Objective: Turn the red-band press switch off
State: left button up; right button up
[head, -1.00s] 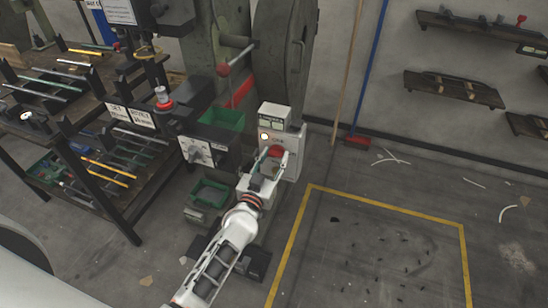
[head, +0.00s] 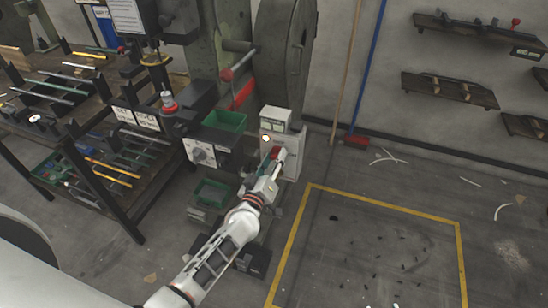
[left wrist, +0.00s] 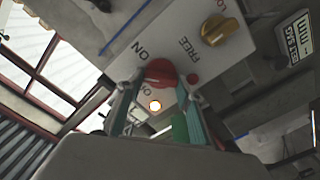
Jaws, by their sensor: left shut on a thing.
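The red-band press (head: 285,60) stands at the back, with a red band (head: 243,93) on its frame. Its white switch box (head: 293,165) is at its foot. My left gripper (head: 273,162) reaches up to this box from below. In the left wrist view, a red rotary knob (left wrist: 160,71) sits on a pale panel (left wrist: 150,35) between my two fingers, which are shut on it. "ON" is printed beside the knob. A second label is partly hidden by the fingers. A yellow knob (left wrist: 219,31) marked "FREE" is to the right. My right gripper is not in view.
A dark control box with a dial (head: 203,152) and green bins (head: 211,193) are left of my arm. A rack of coloured rods (head: 100,165) stands further left. The yellow-lined floor area (head: 385,198) has only small scraps.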

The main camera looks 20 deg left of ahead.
pick_arm(q)
jog(key=n, duration=0.4)
jog(key=shift+n, duration=0.4)
jog(key=n, duration=0.5)
jog(key=shift+f+n, duration=0.15)
jog(key=shift+n, duration=0.15)
jog(key=o, duration=1.1)
jog(key=shift+s+f, duration=0.1)
jog(key=shift+s, duration=0.5)
jog(key=s, duration=1)
jog(key=shift+s+a, duration=0.25)
jog(key=shift+s, duration=0.15)
